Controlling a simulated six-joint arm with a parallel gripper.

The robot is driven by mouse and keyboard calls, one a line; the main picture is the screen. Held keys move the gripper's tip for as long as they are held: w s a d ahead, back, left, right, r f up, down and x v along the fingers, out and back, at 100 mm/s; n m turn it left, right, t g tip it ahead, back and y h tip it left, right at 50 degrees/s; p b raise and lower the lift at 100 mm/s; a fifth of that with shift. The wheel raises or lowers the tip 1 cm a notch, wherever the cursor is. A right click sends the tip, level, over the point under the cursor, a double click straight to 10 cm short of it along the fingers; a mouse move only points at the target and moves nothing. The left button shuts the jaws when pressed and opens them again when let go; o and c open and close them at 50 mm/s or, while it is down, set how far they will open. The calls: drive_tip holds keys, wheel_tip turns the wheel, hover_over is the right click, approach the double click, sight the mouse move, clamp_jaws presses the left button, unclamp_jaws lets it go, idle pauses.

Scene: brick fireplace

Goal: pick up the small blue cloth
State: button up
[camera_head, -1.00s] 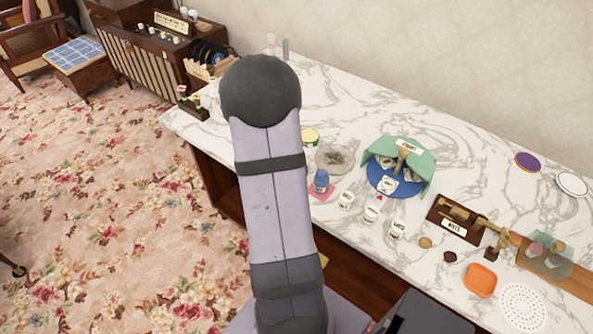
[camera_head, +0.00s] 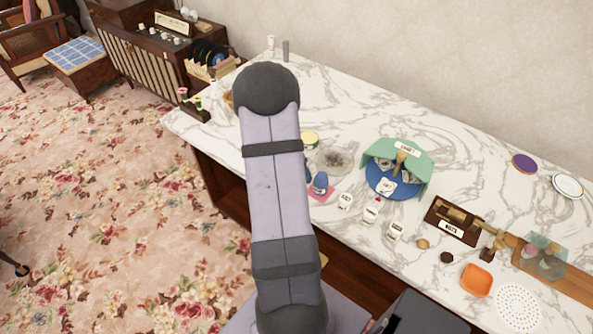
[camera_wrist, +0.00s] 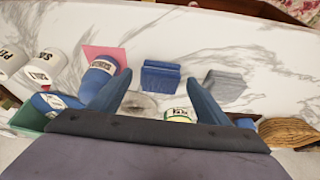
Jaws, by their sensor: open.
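The small blue cloth (camera_wrist: 160,78) lies folded on the white marble counter in the wrist view, near the picture's middle. A similar grey folded cloth (camera_wrist: 226,84) lies to its right, apart from it. My gripper (camera_wrist: 158,80) is open, with its two blue fingers reaching up from below. In the wrist view the blue cloth lies in line with the gap between the fingertips. I cannot tell the height left between them; nothing is held. In the head view my arm hides the gripper and most of this spot.
A blue jar (camera_wrist: 100,76) stands on a pink square (camera_wrist: 108,54) left of the cloth, near my left finger. White labelled jars (camera_head: 370,215) stand beyond it. A glass dish (camera_head: 333,160) and a blue plate (camera_head: 392,190) with a green cloth (camera_head: 418,180) are also nearby.

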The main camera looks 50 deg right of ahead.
drive_tip(key=shift+d+f, duration=0.2)
drive_tip(key=shift+f, duration=0.3)
drive_tip(key=shift+c, duration=0.3)
drive_tip(key=c, duration=1)
drive_tip(key=shift+c, duration=0.2)
drive_tip(key=shift+r, duration=0.15)
wheel_tip(320, 180, up, 10)
drive_tip(key=b, duration=0.1)
drive_tip(key=shift+o, duration=0.3)
